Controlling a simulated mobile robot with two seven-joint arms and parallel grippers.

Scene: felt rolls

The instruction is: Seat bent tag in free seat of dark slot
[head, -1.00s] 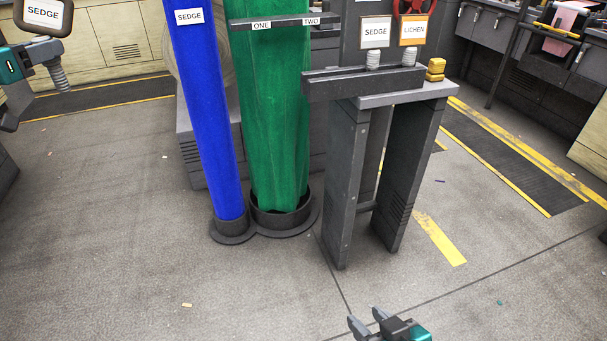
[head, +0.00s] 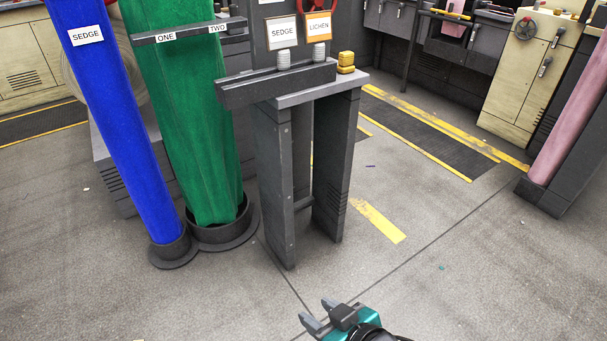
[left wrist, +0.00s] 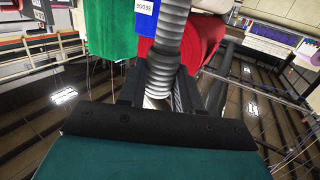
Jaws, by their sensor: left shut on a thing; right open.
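My left gripper (left wrist: 160,88) is shut on the grey ribbed stem (left wrist: 172,40) of the bent tag in the left wrist view. The tag's face is out of both current views. The dark slot (head: 240,93) is a long dark bar on top of a grey stand. A white-framed SEDGE tag (head: 282,32) and an orange-framed LICHEN tag (head: 318,25) stand upright on ribbed stems toward its right end. The left length of the slot looks empty. My right gripper (head: 317,312) is open and empty, low over the floor before the stand.
A blue roll (head: 120,135) labelled SEDGE and a green roll (head: 190,130) stand left of the stand (head: 275,180), in round floor cups. A bar marked ONE and TWO (head: 190,33) crosses the green roll. Yellow blocks (head: 346,62) sit at the stand's right end. Front floor is clear.

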